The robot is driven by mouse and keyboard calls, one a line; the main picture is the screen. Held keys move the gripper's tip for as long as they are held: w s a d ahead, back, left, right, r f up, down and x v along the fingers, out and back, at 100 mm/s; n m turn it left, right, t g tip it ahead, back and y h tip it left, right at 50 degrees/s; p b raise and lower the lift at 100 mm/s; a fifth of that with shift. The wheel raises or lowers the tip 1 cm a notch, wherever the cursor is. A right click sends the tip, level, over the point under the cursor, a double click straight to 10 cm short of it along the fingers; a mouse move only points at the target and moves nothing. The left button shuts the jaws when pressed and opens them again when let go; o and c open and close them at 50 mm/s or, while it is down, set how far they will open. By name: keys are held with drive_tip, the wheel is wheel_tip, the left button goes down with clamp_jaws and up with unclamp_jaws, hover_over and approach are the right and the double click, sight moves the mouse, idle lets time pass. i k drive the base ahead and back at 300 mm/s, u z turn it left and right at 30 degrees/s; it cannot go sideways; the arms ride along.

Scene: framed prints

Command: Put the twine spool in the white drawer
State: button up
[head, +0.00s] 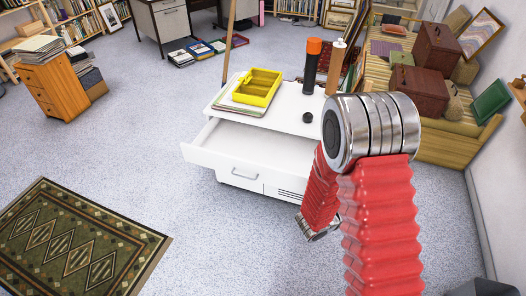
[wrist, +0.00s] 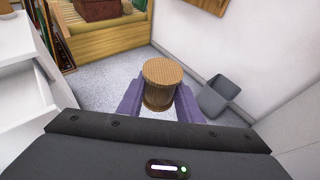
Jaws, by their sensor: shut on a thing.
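In the wrist view the twine spool (wrist: 161,84), a brown cylinder with a woven-looking top, sits between the two purple fingers of my gripper (wrist: 160,100). My gripper is shut on it and holds it upright, with the carpeted floor below. The white drawer (head: 240,152) is pulled open at the front of a low white cabinet in the head view, and its visible inside looks empty. A white cabinet side shows at the left of the wrist view. In the head view my red arm hides the gripper and the spool.
The cabinet top holds a yellow tray (head: 257,86) on papers, a black bottle with an orange cap (head: 312,65) and a small dark round thing (head: 308,117). A grey bin (wrist: 219,95) stands by the wall. A patterned rug (head: 75,240) lies at front left. Carpet left of the drawer is clear.

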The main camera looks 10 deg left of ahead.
sight(264, 160)
drive_tip(key=u, duration=0.2)
drive_tip(key=i, duration=0.5)
drive_tip(key=u, duration=0.8)
drive_tip(key=i, duration=0.75)
drive_tip(key=u, duration=0.5)
drive_tip(key=i, duration=0.75)
drive_tip(key=u, duration=0.1)
